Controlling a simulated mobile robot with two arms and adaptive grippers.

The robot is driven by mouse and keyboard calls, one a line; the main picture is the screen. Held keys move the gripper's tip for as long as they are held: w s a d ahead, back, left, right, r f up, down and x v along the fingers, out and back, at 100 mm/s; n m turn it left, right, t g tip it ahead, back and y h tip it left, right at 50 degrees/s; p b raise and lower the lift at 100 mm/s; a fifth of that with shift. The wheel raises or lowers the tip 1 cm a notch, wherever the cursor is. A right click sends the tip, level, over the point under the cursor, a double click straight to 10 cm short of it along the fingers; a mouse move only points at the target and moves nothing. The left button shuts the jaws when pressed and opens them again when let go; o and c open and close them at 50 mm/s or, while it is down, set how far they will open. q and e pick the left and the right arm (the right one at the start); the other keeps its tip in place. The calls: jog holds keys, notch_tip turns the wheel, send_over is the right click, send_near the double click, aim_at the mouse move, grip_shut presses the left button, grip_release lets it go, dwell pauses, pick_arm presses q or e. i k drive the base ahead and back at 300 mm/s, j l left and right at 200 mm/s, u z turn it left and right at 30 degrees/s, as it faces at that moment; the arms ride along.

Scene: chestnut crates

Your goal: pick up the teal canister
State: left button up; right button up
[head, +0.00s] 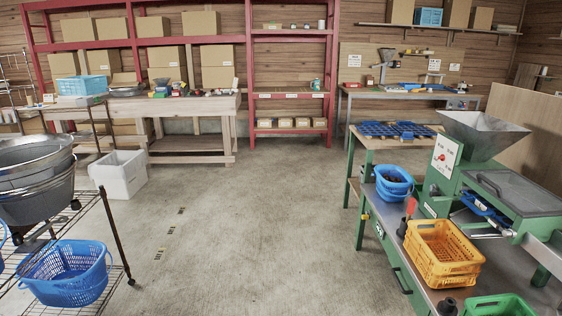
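A small teal object (316,85), which looks like the canister, stands on a middle shelf of the red rack (334,60) against the back wall. It is far off and too small to make out in detail. It seems upright, with a small pale item beside it. Neither my left nor my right gripper shows in the head view.
Open concrete floor (250,220) runs toward the rack. A wooden workbench (190,105) stands back left, with a white bin (120,178) before it. A wire rack (95,215) with a blue basket (68,285) is left. A green machine (445,180) and yellow crate (440,265) occupy the right bench.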

aim_at(317, 82)
jog(key=i, duration=7.95)
jog(key=i+z, duration=0.15)
jog(key=i, duration=0.65)
jog(key=i+j, duration=0.15)
jog(key=i, duration=0.6)
jog(key=l+z, duration=0.05)
